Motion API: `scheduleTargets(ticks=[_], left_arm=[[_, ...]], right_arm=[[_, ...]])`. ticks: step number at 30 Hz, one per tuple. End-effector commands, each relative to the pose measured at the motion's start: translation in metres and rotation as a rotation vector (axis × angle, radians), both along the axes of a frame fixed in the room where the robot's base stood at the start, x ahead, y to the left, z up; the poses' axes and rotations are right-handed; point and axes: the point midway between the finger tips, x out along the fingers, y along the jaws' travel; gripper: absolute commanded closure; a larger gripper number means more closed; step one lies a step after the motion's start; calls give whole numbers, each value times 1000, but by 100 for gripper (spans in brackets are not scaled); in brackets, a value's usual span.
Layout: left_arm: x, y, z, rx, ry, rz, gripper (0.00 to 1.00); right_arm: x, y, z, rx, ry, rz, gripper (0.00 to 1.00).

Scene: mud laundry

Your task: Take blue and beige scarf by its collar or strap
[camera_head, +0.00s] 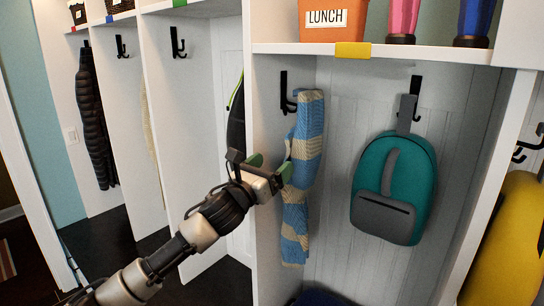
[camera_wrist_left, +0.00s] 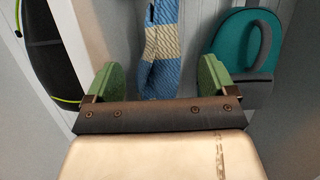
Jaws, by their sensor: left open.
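The blue and beige scarf (camera_head: 309,130) hangs from a black hook (camera_head: 287,98) on the left wall of a cubby. Its top is draped at the hook and its lower end hangs down. My left gripper (camera_head: 270,166) is in front of the scarf's middle, with green fingers apart. In the left wrist view the scarf (camera_wrist_left: 161,50) shows between and beyond the open fingers of the left gripper (camera_wrist_left: 159,80). I cannot tell whether a finger touches it. The scarf's top is cut off in that view. My right gripper is not in view.
A teal backpack (camera_head: 411,175) hangs on the cubby's back wall, right of the scarf. The cubby's left divider (camera_head: 265,240) stands close to my gripper. A shelf (camera_head: 400,53) with a lunch bin (camera_head: 330,22) is above. A yellow item (camera_head: 508,240) is at far right.

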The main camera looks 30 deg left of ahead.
Motion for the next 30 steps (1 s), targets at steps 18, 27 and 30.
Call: scheduleTargets(ticks=[18, 27, 30], left_arm=[[61, -10, 29, 27, -16, 2, 15], [97, -15, 39, 28, -16, 3, 15], [104, -16, 41, 28, -15, 3, 15]], right_arm=[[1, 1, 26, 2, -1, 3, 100], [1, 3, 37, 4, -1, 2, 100], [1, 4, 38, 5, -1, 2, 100]])
